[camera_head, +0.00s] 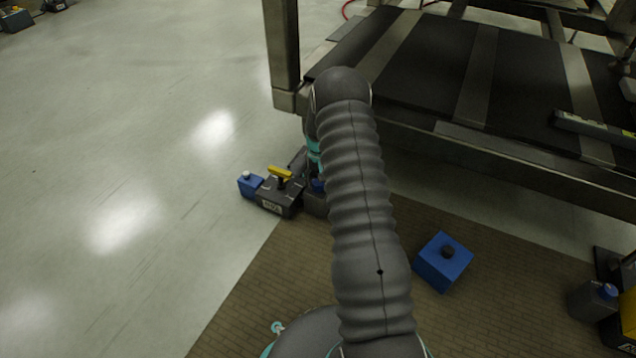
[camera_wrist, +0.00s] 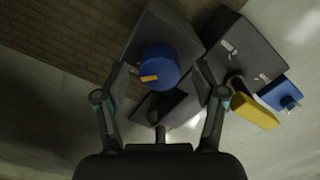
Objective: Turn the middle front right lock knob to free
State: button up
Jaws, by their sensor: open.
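In the wrist view a round blue knob (camera_wrist: 160,72) with a small yellow mark on its near edge sits on a dark grey block (camera_wrist: 150,30). My gripper (camera_wrist: 163,78) is open, with one finger on each side of the knob and a visible gap at both sides. I cannot tell how far the fingertips reach down beside it. In the head view my arm hides the gripper and most of the knob; only a sliver of blue (camera_head: 318,186) shows at the arm's left edge.
Just beside the knob's block is a dark box (camera_head: 279,197) with a yellow handle (camera_head: 281,173), and a small blue box (camera_head: 250,184) beyond it. A large metal frame (camera_head: 480,150) stands behind. A blue box (camera_head: 443,262) with a black knob lies to the right.

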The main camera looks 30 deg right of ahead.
aim_at(319, 183)
notch_tip(319, 183, up, 11)
jog(key=shift+f, duration=0.15)
jog(key=shift+s, duration=0.15)
dwell(0.5)
jog(key=s+a+f+g, duration=0.1)
jog(key=s+a+f, duration=0.1)
jog(key=s, duration=0.3)
jog(key=s+a+r+n+t+p, duration=0.1)
jog(key=s+a+r+t+p, duration=0.1)
jog(key=s+a+r, duration=0.4)
jog(key=s+a+r+n+t+p, duration=0.1)
jog(key=s+a+r+p, duration=0.3)
jog(key=s+r, duration=1.1)
jog(key=s+a+r+n+t+p, duration=0.1)
jog(key=s+a+r+t+p, duration=0.2)
jog(key=r, duration=1.8)
jog(key=s+a, duration=0.4)
jog(key=s, duration=0.4)
jog(key=shift+s+a+r+t, duration=0.2)
jog(key=shift+a+r+t, duration=0.1)
jog(key=shift+a+r, duration=0.1)
jog(key=shift+s+a+r, duration=0.15)
jog(key=shift+s+a, duration=0.1)
jog(key=shift+a, duration=0.05)
